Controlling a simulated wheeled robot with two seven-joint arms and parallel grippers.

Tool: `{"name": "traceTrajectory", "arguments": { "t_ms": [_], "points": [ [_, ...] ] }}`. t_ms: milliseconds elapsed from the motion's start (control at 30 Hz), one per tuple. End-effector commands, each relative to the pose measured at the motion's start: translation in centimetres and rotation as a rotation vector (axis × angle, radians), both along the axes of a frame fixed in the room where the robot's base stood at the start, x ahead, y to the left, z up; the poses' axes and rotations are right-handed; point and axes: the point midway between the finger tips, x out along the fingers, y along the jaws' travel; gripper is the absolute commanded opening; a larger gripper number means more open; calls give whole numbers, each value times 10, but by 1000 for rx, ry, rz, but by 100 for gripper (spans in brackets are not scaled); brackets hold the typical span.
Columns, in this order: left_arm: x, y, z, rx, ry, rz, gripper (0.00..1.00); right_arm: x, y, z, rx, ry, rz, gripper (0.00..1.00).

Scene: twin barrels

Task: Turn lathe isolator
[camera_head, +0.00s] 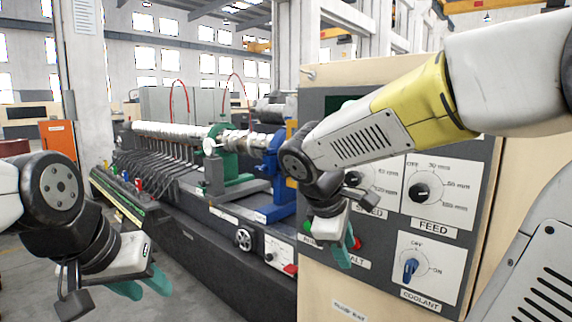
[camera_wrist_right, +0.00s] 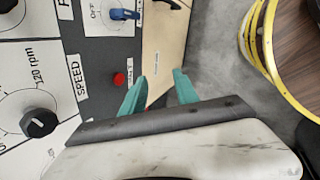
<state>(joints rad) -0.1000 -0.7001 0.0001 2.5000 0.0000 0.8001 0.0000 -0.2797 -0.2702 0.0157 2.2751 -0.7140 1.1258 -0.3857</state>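No label that I can read says isolator. In the head view a small white panel (camera_head: 279,254) on the lathe's front carries small dark controls and a red part (camera_head: 290,269); I cannot tell whether this is the isolator. My right gripper (camera_head: 347,249) hangs in front of the lower left of the upright control panel, hiding some labels and buttons. In the right wrist view its teal fingers (camera_wrist_right: 158,84) are apart with nothing between them. My left gripper (camera_head: 146,283) is low at the left, away from the lathe, its teal fingers apart and empty.
The control panel (camera_head: 388,278) has a FEED knob (camera_head: 420,192), a blue COOLANT knob (camera_head: 410,268) and a SPEED knob (camera_wrist_right: 38,122). A red button (camera_wrist_right: 119,79) sits beside them. The lathe (camera_head: 180,130) stands behind, with a handwheel (camera_head: 243,239). A yellow-rimmed barrel (camera_wrist_right: 262,45) stands nearby.

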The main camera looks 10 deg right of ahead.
Motion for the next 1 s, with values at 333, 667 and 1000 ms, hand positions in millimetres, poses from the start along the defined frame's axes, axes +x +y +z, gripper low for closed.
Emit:
{"name": "traceTrajectory", "arguments": {
  "t_ms": [333, 667, 1000],
  "points": [
    [0, 0, 0, 0, 0, 0, 36, 129, 10, 61, -804, 240, 493, 36],
    [0, 0, 0, 0, 0, 0, 36, 212, 87, 114, -1363, 325, 682, 36],
    [0, 0, 0, 0, 0, 0, 36, 240, 58, 117, -1388, 327, 684, 36]
  ]
}}
